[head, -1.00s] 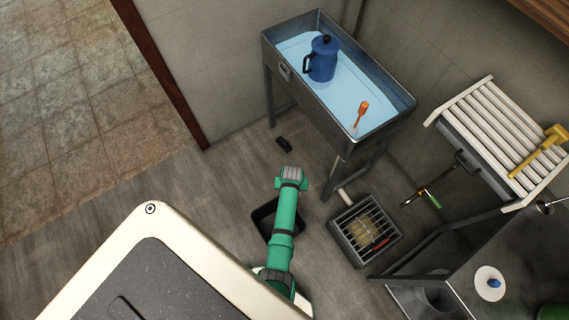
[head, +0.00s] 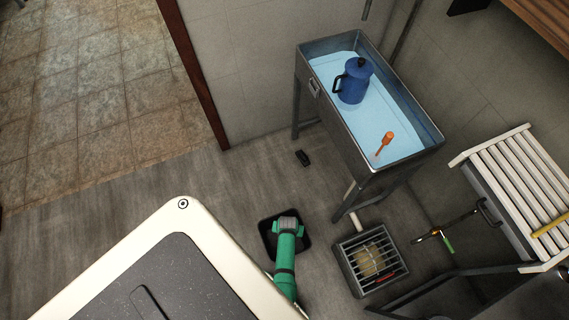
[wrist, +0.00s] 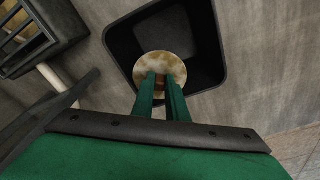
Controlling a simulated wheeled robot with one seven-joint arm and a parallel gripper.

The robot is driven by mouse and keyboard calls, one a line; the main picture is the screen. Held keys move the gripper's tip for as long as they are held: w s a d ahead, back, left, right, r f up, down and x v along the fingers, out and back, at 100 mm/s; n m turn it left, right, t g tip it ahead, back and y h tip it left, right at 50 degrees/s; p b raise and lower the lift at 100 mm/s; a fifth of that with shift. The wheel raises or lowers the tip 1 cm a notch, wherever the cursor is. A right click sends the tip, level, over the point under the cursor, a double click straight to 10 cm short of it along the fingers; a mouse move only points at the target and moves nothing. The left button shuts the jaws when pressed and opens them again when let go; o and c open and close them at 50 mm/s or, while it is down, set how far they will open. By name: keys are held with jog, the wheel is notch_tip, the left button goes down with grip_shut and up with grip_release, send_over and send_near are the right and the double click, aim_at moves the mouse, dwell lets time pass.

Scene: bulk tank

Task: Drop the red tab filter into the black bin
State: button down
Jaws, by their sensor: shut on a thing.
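My gripper (wrist: 161,80) is shut on a round, mottled tan filter (wrist: 160,65) in the wrist view. No red tab shows on the part I can see; the fingers cover some of it. The black bin (wrist: 222,70) lies behind and below the filter in that view. In the head view the black bin (head: 266,236) stands on the floor, with my green arm over it hiding much of its inside. The filter and fingertips are hidden in the head view.
A grated floor box (head: 345,272) beside the bin holds a tan round thing (head: 369,262) and a red piece (head: 386,277). A metal trough (head: 340,125) with a blue jug (head: 354,82) and an orange tool (head: 385,143) stands behind. A small black object (head: 302,158) lies on the floor.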

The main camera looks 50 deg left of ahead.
jog(key=shift+f, duration=0.7)
jog(key=c, duration=1.7)
grip_release()
jog(key=shift+o, duration=0.2)
notch_tip(320, 180, up, 11)
jog(key=s, duration=0.1)
jog(key=shift+d, duration=0.3)
jog(key=shift+f, duration=0.1)
